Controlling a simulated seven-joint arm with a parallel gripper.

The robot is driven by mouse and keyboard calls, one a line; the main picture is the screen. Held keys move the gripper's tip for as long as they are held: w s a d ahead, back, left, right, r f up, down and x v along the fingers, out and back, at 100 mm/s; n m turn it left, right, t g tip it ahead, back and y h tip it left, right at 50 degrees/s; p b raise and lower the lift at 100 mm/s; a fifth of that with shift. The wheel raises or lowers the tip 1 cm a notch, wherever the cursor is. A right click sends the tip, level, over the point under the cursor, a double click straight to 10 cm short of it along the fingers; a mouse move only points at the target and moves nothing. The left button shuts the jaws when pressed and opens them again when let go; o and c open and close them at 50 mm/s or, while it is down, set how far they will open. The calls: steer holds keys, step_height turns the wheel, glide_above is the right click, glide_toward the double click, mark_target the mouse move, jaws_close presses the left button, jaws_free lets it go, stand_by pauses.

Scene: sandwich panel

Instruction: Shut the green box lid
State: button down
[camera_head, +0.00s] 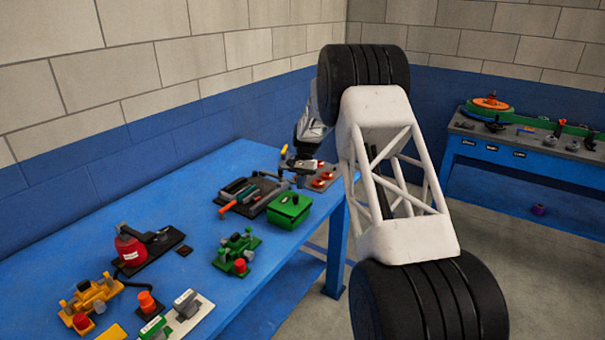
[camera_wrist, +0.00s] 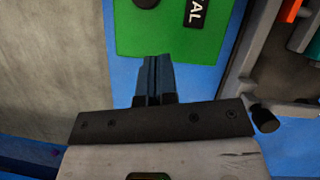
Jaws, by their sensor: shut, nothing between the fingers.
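The green box (camera_head: 289,212) sits near the far right part of the blue table. Its lid lies flat over the box and looks shut, with a dark round spot and a dark label on top. In the wrist view the green lid (camera_wrist: 165,30) fills the upper middle, with part of the label reading "AL". My gripper (camera_wrist: 155,60) is shut and empty. Its fingertips overlap the lid's near edge in that view; I cannot tell whether they touch it. In the head view the fingertips are too small to make out.
A dark tray (camera_head: 252,194) with tools stands just left of the green box. A panel with red rings (camera_head: 322,180) lies behind it. A green device (camera_head: 237,250), a red canister (camera_head: 130,250) and a yellow device (camera_head: 88,297) stand nearer. Bare blue table (camera_head: 190,215) lies between.

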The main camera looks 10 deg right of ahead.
mark_target(294, 196)
steer(key=shift+s+a+r, duration=0.1)
steer(key=shift+s+a, duration=0.35)
steer(key=shift+s, duration=0.35)
steer(key=shift+s+a+r, duration=0.1)
steer(key=shift+s+a, duration=0.35)
steer(key=shift+s, duration=0.3)
steer(key=shift+s+a, duration=0.1)
steer(key=shift+s+a, duration=0.4)
steer(key=shift+s, duration=0.1)
steer(key=shift+s+a, duration=0.4)
steer(key=shift+s, duration=0.1)
steer(key=shift+f, duration=0.15)
steer(key=shift+w+d, duration=0.45)
steer(key=shift+w, duration=0.3)
steer(key=w, duration=0.1)
steer(key=w+d+r, duration=0.1)
steer(key=shift+w+d, duration=0.15)
steer(key=shift+w, duration=0.15)
steer(key=v, duration=0.9)
steer(key=shift+r, duration=0.3)
